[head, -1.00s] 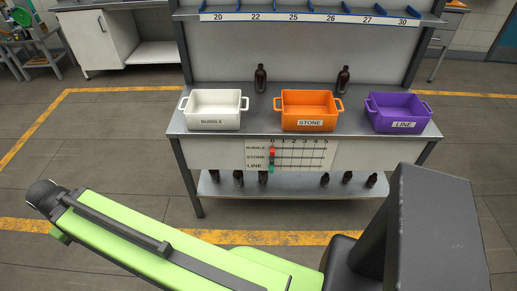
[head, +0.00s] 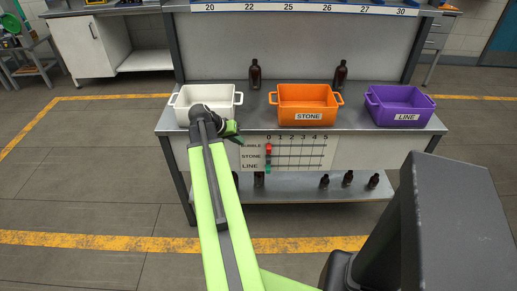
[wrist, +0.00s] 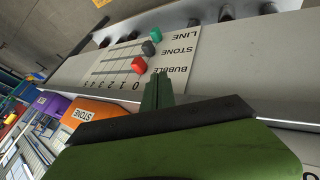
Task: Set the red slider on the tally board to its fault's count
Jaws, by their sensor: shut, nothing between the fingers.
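The white tally board (head: 300,162) hangs on the bench front below the bins, with rows BUBBLE, STONE and LINE and a scale from 0 to 5. The red slider (head: 268,148) is on the top BUBBLE row at 0. In the wrist view the red slider (wrist: 138,65) sits beside the dark grey slider (wrist: 148,48) and the green slider (wrist: 155,34), all at the 0 end. My gripper (head: 240,142) is shut and empty at the board's left edge. In the wrist view its fingertips (wrist: 158,78) are close to the red slider, apart from it.
White (head: 207,97), orange (head: 306,102) and purple (head: 399,104) bins stand on the bench; my arm partly covers the white one. Two amber bottles stand behind, one here (head: 255,74). Several bottles stand on the lower shelf (head: 300,190). Space before the board's right part is clear.

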